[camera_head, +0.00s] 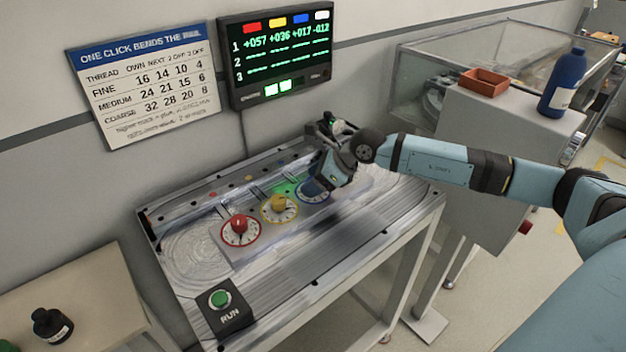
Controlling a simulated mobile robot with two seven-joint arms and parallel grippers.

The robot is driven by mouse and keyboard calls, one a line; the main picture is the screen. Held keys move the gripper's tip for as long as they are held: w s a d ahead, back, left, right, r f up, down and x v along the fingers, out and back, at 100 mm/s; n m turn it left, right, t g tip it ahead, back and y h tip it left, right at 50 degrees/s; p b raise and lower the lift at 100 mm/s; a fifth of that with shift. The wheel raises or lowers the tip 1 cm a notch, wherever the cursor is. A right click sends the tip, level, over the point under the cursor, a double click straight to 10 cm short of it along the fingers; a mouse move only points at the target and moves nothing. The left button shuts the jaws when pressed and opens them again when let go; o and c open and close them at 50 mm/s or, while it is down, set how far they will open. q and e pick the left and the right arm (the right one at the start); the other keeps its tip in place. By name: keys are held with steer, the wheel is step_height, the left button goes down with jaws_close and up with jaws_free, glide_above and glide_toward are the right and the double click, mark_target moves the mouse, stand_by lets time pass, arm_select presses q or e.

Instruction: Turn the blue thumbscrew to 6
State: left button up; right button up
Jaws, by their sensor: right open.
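The blue thumbscrew dial (313,192) is on the metal plate of the bench, right of the yellow thumbscrew (279,203) and the red thumbscrew (240,226). My right gripper (322,188) is open and points down at the blue dial. It hides most of the blue knob, and I cannot tell whether its fingers touch it. The dial's reading is not legible. The display (278,52) on the wall shows +057, +036, +017 and -012 under red, yellow, blue and white marks. My left gripper is not in view.
A chart (146,85) about clicks hangs on the wall. A green RUN button (220,299) sits at the bench's front left corner. A grey cabinet at right carries an orange tray (483,81) and a blue bottle (563,84). A dark bottle (51,326) stands on the left table.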

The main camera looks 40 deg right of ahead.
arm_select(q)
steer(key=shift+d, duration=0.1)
arm_select(e)
steer(key=shift+w+a+f, duration=0.1)
steer(key=shift+a+f, duration=0.05)
steer(key=c, duration=0.9)
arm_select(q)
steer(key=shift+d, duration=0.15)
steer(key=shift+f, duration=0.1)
arm_select(e)
steer(key=shift+f+n+g+y+b, duration=0.15)
steer(key=shift+n+g+y+b, duration=0.35)
steer(key=shift+n+b, duration=0.5)
steer(key=shift+n+g+y+b, duration=0.4)
steer(key=shift+n+g+b, duration=0.2)
steer(key=shift+n+b, duration=0.35)
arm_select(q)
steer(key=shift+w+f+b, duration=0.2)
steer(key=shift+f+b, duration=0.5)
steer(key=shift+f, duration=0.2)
arm_select(e)
steer(key=shift+n+g+y, duration=0.3)
steer(key=shift+n+g, duration=0.4)
steer(key=shift+n, duration=0.15)
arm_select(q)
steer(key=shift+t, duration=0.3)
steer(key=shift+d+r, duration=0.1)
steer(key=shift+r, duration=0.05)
arm_select(e)
steer(key=shift+r, duration=0.2)
